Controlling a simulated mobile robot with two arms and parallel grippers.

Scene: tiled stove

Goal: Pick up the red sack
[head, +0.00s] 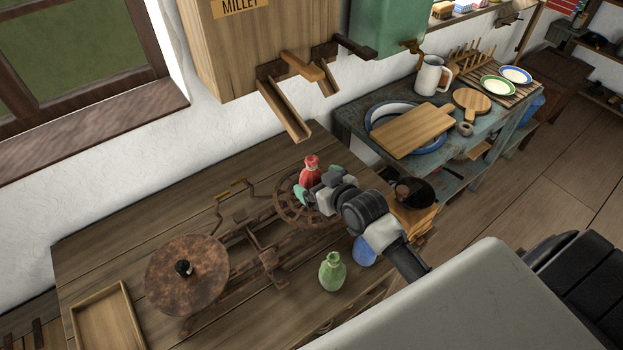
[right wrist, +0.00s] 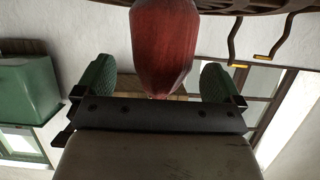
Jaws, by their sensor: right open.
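The red sack (head: 311,170), small with a narrow tied neck, stands upright at the spoked rusty plate (head: 290,205) of the balance scale. My right gripper (head: 324,184) is close to it, on its near side, and partly hides its lower part. In the right wrist view the red sack (right wrist: 163,40) shows large, between and beyond the two green finger pads. The pads of my right gripper (right wrist: 158,82) are wide apart, with a gap on both sides of the sack. My left gripper is in neither view.
A green sack (head: 333,271) and a blue sack (head: 365,252) stand near the table's front edge. The scale's round solid plate (head: 187,274) and a wooden tray (head: 107,319) are to the left. A wooden millet bin (head: 255,60) with chutes hangs above.

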